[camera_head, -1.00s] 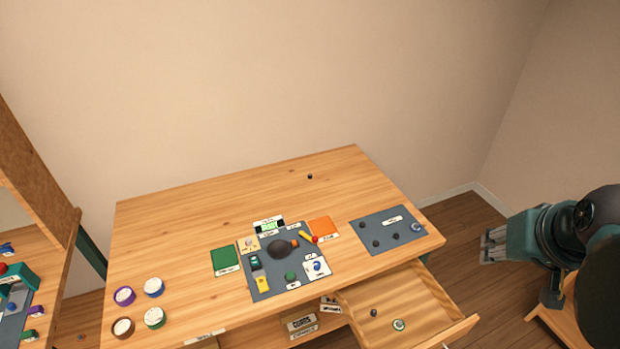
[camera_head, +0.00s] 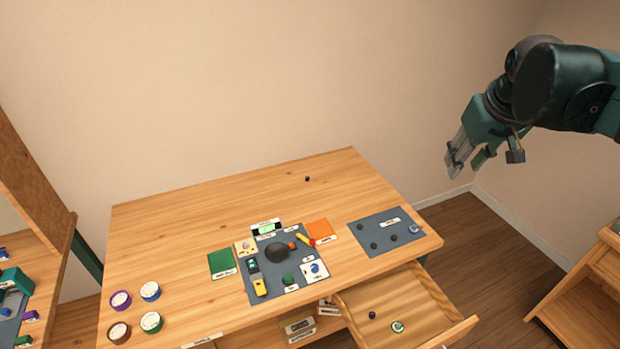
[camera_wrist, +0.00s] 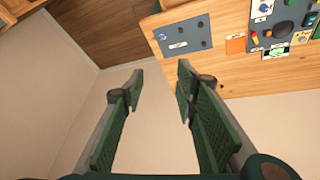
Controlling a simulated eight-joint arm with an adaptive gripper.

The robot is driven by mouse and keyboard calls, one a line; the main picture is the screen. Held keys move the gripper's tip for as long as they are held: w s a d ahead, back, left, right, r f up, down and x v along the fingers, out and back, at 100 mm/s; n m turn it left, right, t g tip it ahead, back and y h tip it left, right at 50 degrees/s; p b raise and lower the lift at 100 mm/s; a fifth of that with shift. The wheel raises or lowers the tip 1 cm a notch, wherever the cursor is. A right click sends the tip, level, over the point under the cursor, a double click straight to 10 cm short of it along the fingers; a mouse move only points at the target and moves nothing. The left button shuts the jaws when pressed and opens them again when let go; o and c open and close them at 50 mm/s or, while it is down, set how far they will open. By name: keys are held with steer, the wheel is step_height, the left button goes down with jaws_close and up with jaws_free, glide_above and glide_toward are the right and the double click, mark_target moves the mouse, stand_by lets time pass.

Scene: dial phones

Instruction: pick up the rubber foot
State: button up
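Several small dark round pieces that look like rubber feet are in the head view. Some lie on the right blue-grey mat, among them a left one (camera_head: 361,227), a front one (camera_head: 374,246) and a right one (camera_head: 393,238). A lone dark piece (camera_head: 307,179) sits near the table's back edge, and another dark piece (camera_head: 372,315) lies in the open drawer. I cannot tell which is the rubber foot meant. My gripper (camera_head: 454,163) is open and empty, in the air beyond the table's right end. Its parted fingers show in the wrist view (camera_wrist: 158,78).
The right mat (camera_head: 378,222) shows in the wrist view too (camera_wrist: 198,24). A central mat (camera_head: 297,236) carries a phone-like assembly of parts. The open drawer (camera_head: 440,325) sticks out at the front right. Several round tubs (camera_head: 120,300) stand front left. The table's back is mostly clear.

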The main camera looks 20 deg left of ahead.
steer(key=w+a+f+n+g, duration=0.1)
steer(key=w+a+n, duration=0.2)
steer(key=w+a, duration=1.05)
steer(key=n+g+b, duration=0.2)
steer(key=n+g, duration=0.2)
steer(key=n, duration=0.4)
glide_above(307, 177)
steer(key=shift+h, duration=0.4)
steer(key=shift+s+f, duration=0.1)
steer(key=shift+f, duration=17.95)
steer(key=shift+d+f, duration=0.1)
steer(key=shift+f, duration=1.2)
steer(key=shift+f, duration=0.1)
